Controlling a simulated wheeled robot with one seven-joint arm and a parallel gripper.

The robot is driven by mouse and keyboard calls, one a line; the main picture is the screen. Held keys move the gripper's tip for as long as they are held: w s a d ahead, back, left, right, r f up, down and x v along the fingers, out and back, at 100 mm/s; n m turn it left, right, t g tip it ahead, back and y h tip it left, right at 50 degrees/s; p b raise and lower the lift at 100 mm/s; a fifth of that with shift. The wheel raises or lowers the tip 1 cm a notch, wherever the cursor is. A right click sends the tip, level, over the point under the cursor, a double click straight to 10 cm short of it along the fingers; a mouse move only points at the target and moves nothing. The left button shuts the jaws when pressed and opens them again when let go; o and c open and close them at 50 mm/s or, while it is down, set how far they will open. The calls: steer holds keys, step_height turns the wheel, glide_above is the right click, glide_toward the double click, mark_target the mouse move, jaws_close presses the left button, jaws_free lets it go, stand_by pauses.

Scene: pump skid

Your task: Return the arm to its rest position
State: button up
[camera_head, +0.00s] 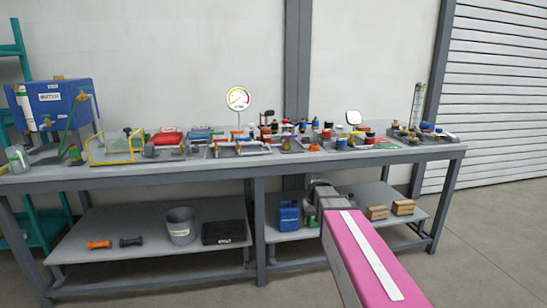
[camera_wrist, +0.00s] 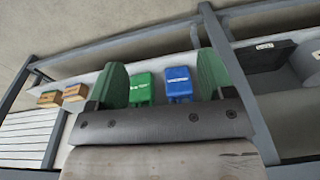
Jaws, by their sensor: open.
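My arm shows in the head view as a pink link with a white stripe (camera_head: 370,255), reaching forward from the lower right. My gripper (camera_head: 322,197) is partly visible beyond it, in front of the bench's lower level. In the wrist view, my gripper (camera_wrist: 163,80) has its two green fingers spread wide apart with nothing held. A green canister (camera_wrist: 140,88) and a blue canister (camera_wrist: 178,84) show between and beyond the fingers. The blue canister also stands on the lower shelf in the head view (camera_head: 289,215).
A long grey bench (camera_head: 220,173) carries gauges, valves and several small parts. Its lower shelf (camera_head: 120,235) holds a grey bucket (camera_head: 180,226), a black case (camera_head: 224,232) and wooden blocks (camera_head: 402,207). Open floor lies at the right, before a roller shutter (camera_head: 495,90).

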steer(key=s+d+f, duration=0.1)
steer(key=s+f, duration=0.4)
steer(key=s, duration=0.3)
steer(key=s+d+f+m+g, duration=0.1)
steer(key=s+f, duration=0.3)
steer(key=s, duration=0.5)
steer(key=shift+f, duration=0.4)
steer(key=shift+s, duration=0.1)
